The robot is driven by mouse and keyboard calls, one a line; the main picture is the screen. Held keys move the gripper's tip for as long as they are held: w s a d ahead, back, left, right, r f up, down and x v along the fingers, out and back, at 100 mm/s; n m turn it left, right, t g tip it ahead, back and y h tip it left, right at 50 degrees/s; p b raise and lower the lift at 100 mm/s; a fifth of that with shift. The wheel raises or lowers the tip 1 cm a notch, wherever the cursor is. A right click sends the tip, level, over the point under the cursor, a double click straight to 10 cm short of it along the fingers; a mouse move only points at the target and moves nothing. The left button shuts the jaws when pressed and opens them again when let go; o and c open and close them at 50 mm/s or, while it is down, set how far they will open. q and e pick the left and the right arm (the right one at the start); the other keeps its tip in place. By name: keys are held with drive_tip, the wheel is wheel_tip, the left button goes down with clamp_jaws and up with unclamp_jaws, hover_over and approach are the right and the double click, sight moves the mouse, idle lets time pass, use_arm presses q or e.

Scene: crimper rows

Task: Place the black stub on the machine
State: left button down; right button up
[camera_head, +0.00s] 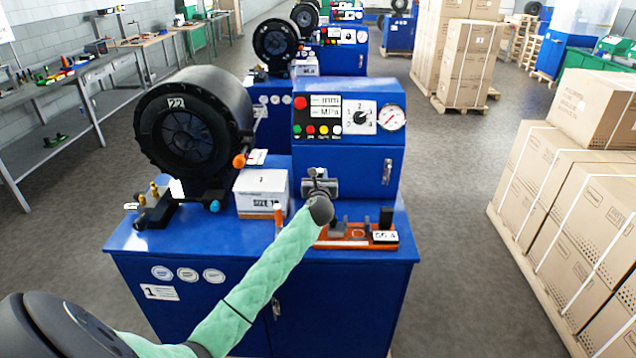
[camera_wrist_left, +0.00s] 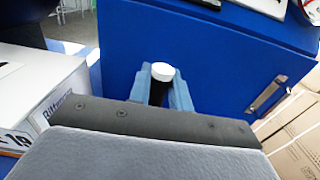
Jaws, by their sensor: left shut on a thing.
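My left gripper (camera_head: 319,180) is above the rear edge of an orange tray, in front of the blue control box. It also shows in the left wrist view (camera_wrist_left: 161,92), where its fingers are shut on a dark, upright stub with a white top (camera_wrist_left: 163,72). The fingers hide most of the stub's sides. The machine (camera_head: 200,125) is a blue bench with a big black crimper ring marked 22 at the left and a control box (camera_head: 345,140) at the right. My right gripper is not in view.
The orange tray (camera_head: 345,243) on the bench top holds dark pieces, including an upright black one (camera_head: 386,217). A white box (camera_head: 261,192) stands left of my gripper. Brass fittings (camera_head: 153,192) lie at the bench's left. Cartons (camera_head: 575,200) stand at the right.

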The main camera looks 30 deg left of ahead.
use_arm(q)
drive_tip(key=shift+a+f, duration=0.35)
drive_tip(key=shift+a, duration=0.05)
wheel_tip(320, 180, down, 4)
drive_tip(key=shift+r+p, duration=0.2)
drive_tip(key=shift+p, duration=0.6)
drive_tip(key=shift+f, duration=0.1)
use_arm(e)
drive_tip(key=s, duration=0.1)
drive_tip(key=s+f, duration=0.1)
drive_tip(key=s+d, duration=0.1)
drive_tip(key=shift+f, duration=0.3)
use_arm(q)
drive_tip(key=c, duration=1.7)
unclamp_jaws()
drive_tip(key=shift+f, duration=0.15)
drive_tip(key=o, duration=0.4)
drive_tip(key=shift+c, duration=0.2)
drive_tip(key=shift+o, duration=0.2)
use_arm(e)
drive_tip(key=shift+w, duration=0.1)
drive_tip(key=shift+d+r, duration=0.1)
